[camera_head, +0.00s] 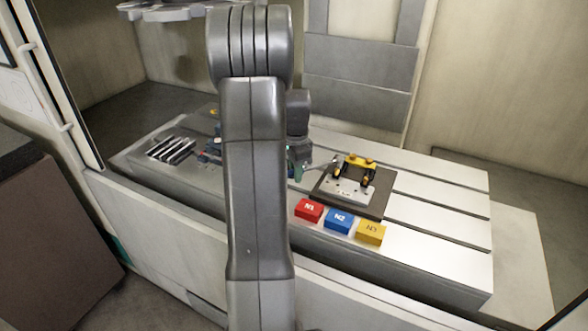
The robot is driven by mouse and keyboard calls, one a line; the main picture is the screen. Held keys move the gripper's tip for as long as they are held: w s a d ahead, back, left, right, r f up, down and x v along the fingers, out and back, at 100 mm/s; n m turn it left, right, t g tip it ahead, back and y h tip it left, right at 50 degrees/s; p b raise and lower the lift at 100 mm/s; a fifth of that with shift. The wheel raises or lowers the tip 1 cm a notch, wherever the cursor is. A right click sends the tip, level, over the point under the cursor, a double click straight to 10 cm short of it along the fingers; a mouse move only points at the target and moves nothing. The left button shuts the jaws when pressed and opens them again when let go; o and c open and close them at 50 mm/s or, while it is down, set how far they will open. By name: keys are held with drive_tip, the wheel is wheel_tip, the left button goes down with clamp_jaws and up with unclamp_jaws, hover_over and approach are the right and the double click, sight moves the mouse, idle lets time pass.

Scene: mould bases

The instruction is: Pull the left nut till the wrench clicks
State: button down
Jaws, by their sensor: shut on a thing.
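A small light plate with a yellow bar and black-and-yellow clamp parts, the fixture (348,188), sits on a dark base plate on the slotted table. My gripper (297,168) is just left of the fixture, mostly hidden behind my own arm. It is shut on the wrench (320,166), a thin grey tool that reaches right toward the left side of the fixture. The nuts are too small to tell apart, and I cannot see whether the wrench sits on the left one.
Red N1 (309,210), blue N2 (339,221) and yellow N3 (370,232) blocks stand in front of the fixture. Several grey bars (171,150) lie at the table's left. The slotted table (440,207) is clear on the right. A machine wall encloses the back.

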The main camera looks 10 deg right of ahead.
drive_tip(key=shift+s+d+n, duration=0.35)
drive_tip(key=shift+s+n, duration=0.35)
drive_tip(key=shift+s, duration=0.2)
drive_tip(key=shift+s+d+n, duration=0.35)
drive_tip(key=shift+s+n, duration=0.35)
drive_tip(key=shift+s, duration=0.2)
drive_tip(key=shift+s+d+n+b, duration=0.25)
drive_tip(key=shift+s+d+n, duration=0.45)
drive_tip(key=shift+s+n, duration=0.25)
drive_tip(key=shift+s+d+n+b, duration=0.2)
drive_tip(key=shift+s+d+n, duration=0.5)
drive_tip(key=shift+s+n, duration=0.2)
drive_tip(key=shift+w+a, duration=0.1)
drive_tip(key=shift+a, duration=0.05)
